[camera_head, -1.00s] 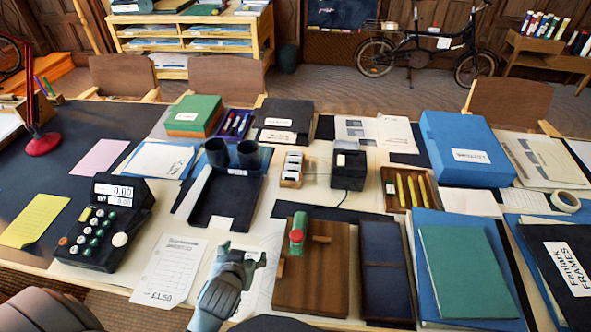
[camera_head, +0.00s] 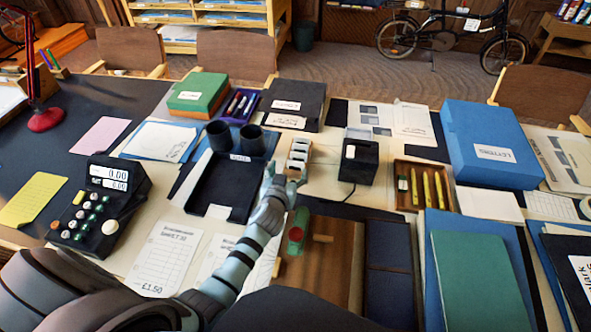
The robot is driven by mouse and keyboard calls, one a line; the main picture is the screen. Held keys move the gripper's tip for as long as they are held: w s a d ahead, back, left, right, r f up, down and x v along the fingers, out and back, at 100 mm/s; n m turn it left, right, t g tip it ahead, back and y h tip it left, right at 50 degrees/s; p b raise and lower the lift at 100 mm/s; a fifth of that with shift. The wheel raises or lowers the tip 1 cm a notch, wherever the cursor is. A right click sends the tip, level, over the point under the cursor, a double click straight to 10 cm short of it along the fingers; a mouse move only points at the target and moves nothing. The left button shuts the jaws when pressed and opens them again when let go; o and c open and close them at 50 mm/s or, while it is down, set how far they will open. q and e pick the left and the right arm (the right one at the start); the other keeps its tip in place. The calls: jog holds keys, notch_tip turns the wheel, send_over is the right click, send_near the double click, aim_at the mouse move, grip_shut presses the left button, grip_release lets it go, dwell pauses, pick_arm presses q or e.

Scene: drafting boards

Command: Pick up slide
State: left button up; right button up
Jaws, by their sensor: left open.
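Several white-framed slides (camera_head: 299,156) stand in a row in a small light-wood holder (camera_head: 291,172) near the middle of the table. My left gripper (camera_head: 284,174) is open at the near left end of this holder, its fingers pointing away from me. It partly covers the holder's near end, and I cannot tell whether it touches anything. No slide shows between its fingers. My right gripper is not in view.
A black tray (camera_head: 216,193) with two dark cups (camera_head: 235,137) lies left of the holder. A black device (camera_head: 358,160) with a cable stands right of it. A wooden board (camera_head: 335,260) with a red-and-green stamp-like object lies nearer me.

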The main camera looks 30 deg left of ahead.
aim_at(295, 163)
pick_arm(q)
jog(key=x, duration=0.1)
jog(key=b+x, duration=0.2)
jog(key=x, duration=0.1)
jog(key=shift+w+d+f, duration=0.1)
jog(key=shift+d+f, duration=0.15)
jog(key=shift+d, duration=0.1)
jog(key=shift+w+a+f, duration=0.1)
jog(key=shift+w, duration=0.3)
jog(key=shift+s, duration=0.1)
jog(key=c, duration=0.8)
jog(key=shift+c, duration=0.2)
